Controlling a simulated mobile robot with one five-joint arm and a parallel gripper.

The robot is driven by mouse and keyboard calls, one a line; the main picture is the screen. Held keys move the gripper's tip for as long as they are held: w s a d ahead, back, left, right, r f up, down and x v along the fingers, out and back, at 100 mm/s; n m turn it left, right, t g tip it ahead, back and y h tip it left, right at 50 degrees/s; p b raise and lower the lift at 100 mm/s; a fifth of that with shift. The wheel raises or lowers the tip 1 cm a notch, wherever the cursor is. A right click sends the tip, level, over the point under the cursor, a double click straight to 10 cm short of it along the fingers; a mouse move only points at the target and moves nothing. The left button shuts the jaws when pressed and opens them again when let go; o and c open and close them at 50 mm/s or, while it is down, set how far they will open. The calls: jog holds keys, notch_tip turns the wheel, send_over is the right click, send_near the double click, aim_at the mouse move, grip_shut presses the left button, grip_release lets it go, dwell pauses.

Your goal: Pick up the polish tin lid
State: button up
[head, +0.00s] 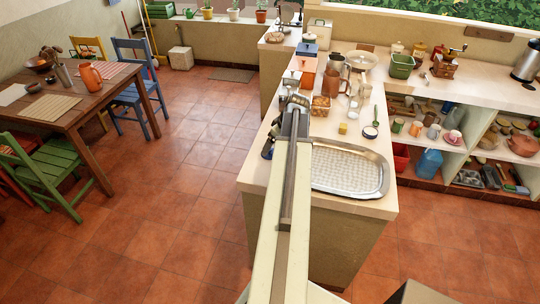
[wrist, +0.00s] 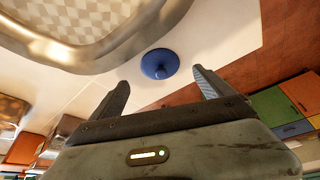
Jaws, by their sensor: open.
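The polish tin lid (wrist: 160,63) shows in the wrist view as a small round blue disc. It lies on the pale counter between the metal tray and the counter's edge. I cannot make it out in the head view, where my arm covers part of the counter. My gripper (wrist: 160,78) is open in the wrist view, with its two dark fingers apart and nothing between them. The lid appears just beyond the fingertips, roughly centred between them. It is not held.
The large oval metal tray (head: 348,168) lies right of my arm. A yellow block (head: 343,128) and a white dish with a dark rim (head: 370,131) stand behind it. Jars and a wicker basket (head: 320,106) crowd the counter farther back. Open floor lies left of the counter.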

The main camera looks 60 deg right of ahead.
aim_at(271, 150)
jog(key=b+x, duration=0.3)
jog(key=x, duration=0.1)
jog(key=shift+f, duration=0.2)
jog(key=shift+a+r, duration=0.1)
jog(key=shift+r, duration=0.1)
jog(key=c, duration=1.5)
jog(key=shift+r+p, duration=0.55)
jog(key=shift+p, duration=0.2)
jog(key=shift+c, duration=0.2)
notch_tip(271, 150, up, 3)
jog(key=p, duration=0.3)
jog(key=shift+r, duration=0.2)
jog(key=s+d, duration=0.2)
jog(key=s, duration=0.2)
jog(key=s+d, duration=0.3)
jog(key=s, duration=0.2)
jog(key=s+d+p, duration=0.1)
jog(key=s+d, duration=0.2)
jog(key=s, duration=0.1)
jog(key=shift+s+d+r, duration=0.15)
jog(key=shift+s+r, duration=0.1)
jog(key=shift+s, duration=0.15)
